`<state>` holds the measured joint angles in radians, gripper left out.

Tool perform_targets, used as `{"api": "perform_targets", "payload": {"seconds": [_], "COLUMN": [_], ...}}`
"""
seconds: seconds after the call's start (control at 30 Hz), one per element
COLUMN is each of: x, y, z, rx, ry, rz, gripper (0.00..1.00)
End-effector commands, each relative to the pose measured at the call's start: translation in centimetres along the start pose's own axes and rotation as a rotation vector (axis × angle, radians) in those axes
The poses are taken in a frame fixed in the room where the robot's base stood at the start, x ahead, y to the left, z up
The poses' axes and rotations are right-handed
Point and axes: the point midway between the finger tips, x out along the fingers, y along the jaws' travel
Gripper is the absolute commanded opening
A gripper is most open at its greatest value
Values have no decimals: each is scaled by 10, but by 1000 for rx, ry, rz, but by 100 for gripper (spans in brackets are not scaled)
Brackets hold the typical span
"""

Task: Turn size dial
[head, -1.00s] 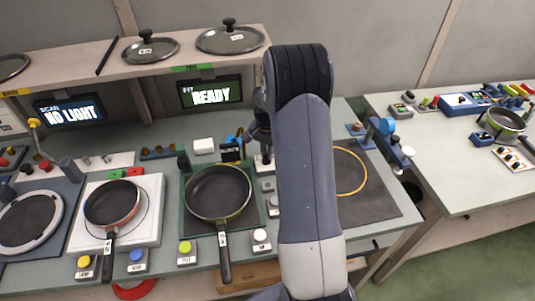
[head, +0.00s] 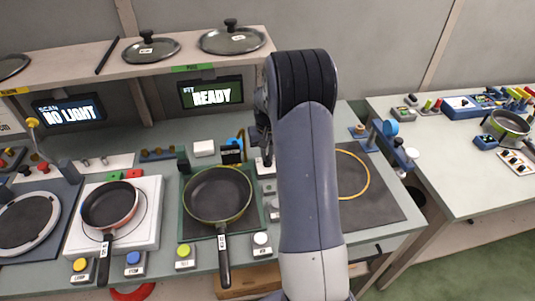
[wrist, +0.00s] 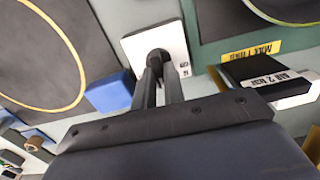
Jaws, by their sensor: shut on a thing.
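The size dial is a small black knob (wrist: 157,58) on a white plate (wrist: 178,47) in the wrist view. My gripper (wrist: 158,75) is shut on this knob, its two dark fingers pointing down at the plate. The fingers hide most of the knob, so its pointer cannot be read. In the head view the white plate (head: 265,168) shows just right of the middle pan, below my gripper (head: 263,150). My arm covers part of that area. The FIT screen (head: 211,94) reads READY.
A dark pan (head: 217,195) rests on a green-edged station left of my arm. A red-rimmed pan (head: 110,204) sits on a white scale further left. A black mat with a yellow ring (head: 385,205) lies right. Lids (head: 236,40) stand on the shelf behind. The SCAN screen (head: 69,112) reads NO LIGHT.

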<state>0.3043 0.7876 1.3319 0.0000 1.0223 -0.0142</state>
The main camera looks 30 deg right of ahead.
Motion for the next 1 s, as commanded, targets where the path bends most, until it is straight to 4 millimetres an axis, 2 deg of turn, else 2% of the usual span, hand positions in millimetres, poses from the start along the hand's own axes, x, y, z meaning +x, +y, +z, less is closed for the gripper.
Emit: {"api": "perform_targets", "payload": {"seconds": [0.47,0.5,0.73,1.0], "x": [-1,-1,0,-2], "y": [0,0,0,0], "z": [0,0,0,0], "rx": [-11,-11,-10,-10], "ry": [1,1,1,1], "rz": [0,0,0,0], "gripper": [0,14,33,33]}}
